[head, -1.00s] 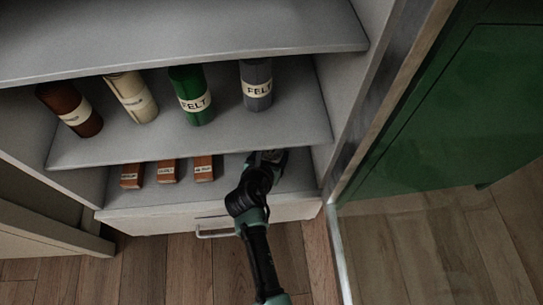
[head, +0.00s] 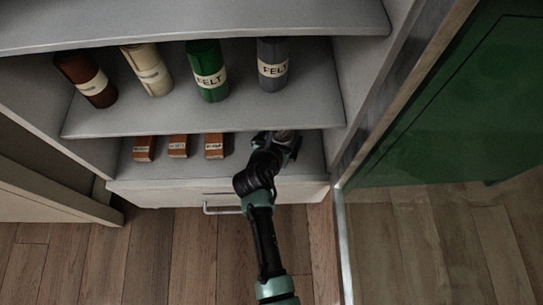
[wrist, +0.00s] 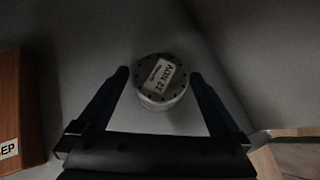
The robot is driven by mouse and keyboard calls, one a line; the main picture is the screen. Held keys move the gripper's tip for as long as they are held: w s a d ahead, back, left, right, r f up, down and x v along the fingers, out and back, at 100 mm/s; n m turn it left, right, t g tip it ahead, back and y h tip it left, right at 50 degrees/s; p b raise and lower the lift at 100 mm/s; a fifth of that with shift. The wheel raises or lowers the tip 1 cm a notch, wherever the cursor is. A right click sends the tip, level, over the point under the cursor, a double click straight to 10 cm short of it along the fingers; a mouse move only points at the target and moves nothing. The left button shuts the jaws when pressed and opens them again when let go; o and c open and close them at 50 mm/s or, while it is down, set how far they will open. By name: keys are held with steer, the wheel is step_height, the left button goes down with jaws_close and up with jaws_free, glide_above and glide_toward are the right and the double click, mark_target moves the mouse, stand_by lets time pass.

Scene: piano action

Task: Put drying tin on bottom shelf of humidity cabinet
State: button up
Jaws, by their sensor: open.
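The drying tin (wrist: 161,98) is a small round grey tin with dark holes in its lid and a label reading 12 NOV. In the wrist view it stands upright on the grey bottom shelf (wrist: 85,35). My gripper (wrist: 159,74) is open, with one finger on each side of the tin and a small gap showing at each. In the head view my gripper (head: 281,146) reaches into the bottom shelf (head: 311,165) of the cabinet, at its right part. The tin is mostly hidden there by my gripper and the shelf above.
Several small brown boxes (head: 178,147) stand left of my gripper; one box (wrist: 10,110) is close in the wrist view. A drawer handle (head: 222,210) is below. The right wall is near.

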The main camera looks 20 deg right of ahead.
steer(key=s+a+p, duration=0.1)
steer(key=s+a, duration=0.1)
steer(key=s, duration=0.1)
steer(key=s+a+p, duration=0.1)
steer(key=s+a, duration=0.1)
steer(key=s, duration=0.1)
steer(key=s+a+p, duration=0.2)
steer(key=s+a, duration=0.1)
steer(key=shift+r, duration=0.25)
steer(key=shift+s+a, duration=0.35)
steer(key=shift+s, duration=0.05)
steer(key=shift+f, duration=0.1)
